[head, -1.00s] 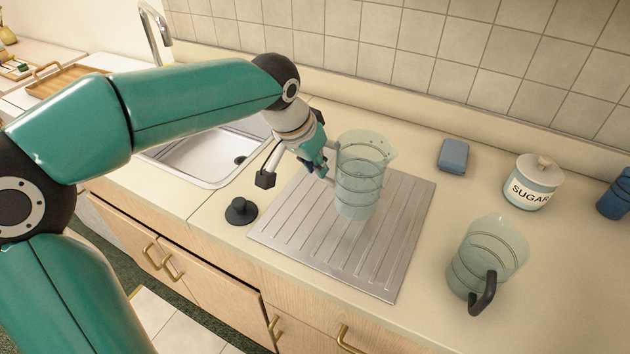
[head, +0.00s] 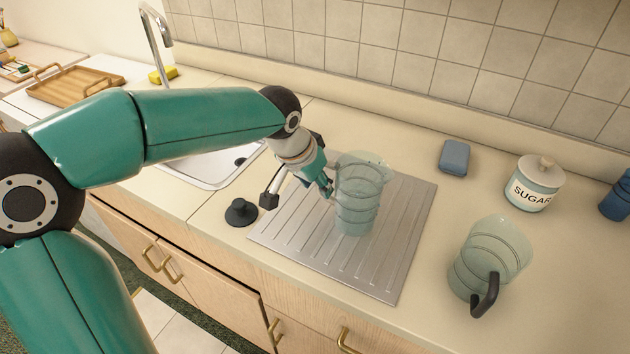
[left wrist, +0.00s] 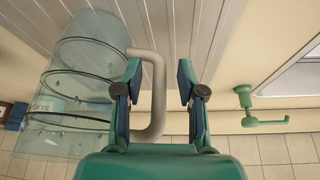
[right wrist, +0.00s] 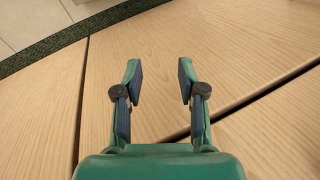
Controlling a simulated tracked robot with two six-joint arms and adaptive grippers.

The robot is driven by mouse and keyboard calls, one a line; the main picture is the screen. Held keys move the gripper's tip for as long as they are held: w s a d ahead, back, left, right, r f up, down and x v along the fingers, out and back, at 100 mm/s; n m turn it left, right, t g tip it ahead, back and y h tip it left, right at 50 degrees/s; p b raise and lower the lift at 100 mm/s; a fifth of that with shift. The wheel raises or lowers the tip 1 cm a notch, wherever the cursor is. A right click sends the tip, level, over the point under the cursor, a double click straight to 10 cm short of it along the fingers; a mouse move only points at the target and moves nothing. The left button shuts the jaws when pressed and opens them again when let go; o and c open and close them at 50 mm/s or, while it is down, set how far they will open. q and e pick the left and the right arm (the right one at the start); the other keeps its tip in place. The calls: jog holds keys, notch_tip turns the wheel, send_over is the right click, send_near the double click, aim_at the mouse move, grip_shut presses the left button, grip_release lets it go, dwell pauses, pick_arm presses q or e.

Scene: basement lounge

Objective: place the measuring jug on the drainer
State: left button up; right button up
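A clear measuring jug with several dark rings (head: 358,205) stands upright on the ribbed metal drainer (head: 285,232), near its middle. My left gripper (head: 327,187) is at the handle side of the jug. Its fingers (left wrist: 160,82) are spread, with clear space beside the handle. My right gripper (right wrist: 160,80) is open and empty in front of wooden cabinet fronts (right wrist: 250,50); it is outside the head view.
A second clear jug with a dark handle (head: 490,260) stands right of the drainer. A sugar pot (head: 534,184), a blue block (head: 454,157) and a blue item (head: 616,198) are behind. A dark knobbed object (head: 240,212) sits left, near the sink (head: 190,172).

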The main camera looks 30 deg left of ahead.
pick_arm(q)
jog(key=shift+r, duration=0.3)
jog(key=shift+s+r, duration=0.1)
jog(key=shift+r, duration=0.15)
jog(key=v, duration=1.1)
jog(key=shift+s+p, duration=0.15)
jog(key=shift+p, duration=0.15)
